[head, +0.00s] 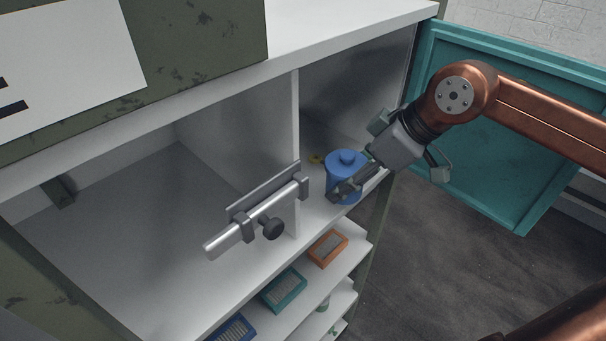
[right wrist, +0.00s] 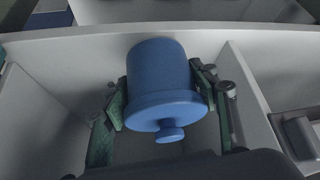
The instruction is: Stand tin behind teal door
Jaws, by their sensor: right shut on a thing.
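The blue tin (head: 343,172), with a knob on its lid, is upright at the front of the right compartment of the cabinet. My right gripper (head: 350,189) is shut on it, reaching in from the right. In the right wrist view the tin (right wrist: 158,78) sits between the two green-padded fingers (right wrist: 165,100). I cannot tell whether its base touches the compartment floor. The teal door (head: 490,130) stands wide open at the right of that compartment. My left gripper does not show.
A divider (head: 296,120) separates the right compartment from the empty left one. A metal latch bar (head: 255,218) is in front of the divider. Lower shelves hold an orange box (head: 328,248) and a teal box (head: 284,289).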

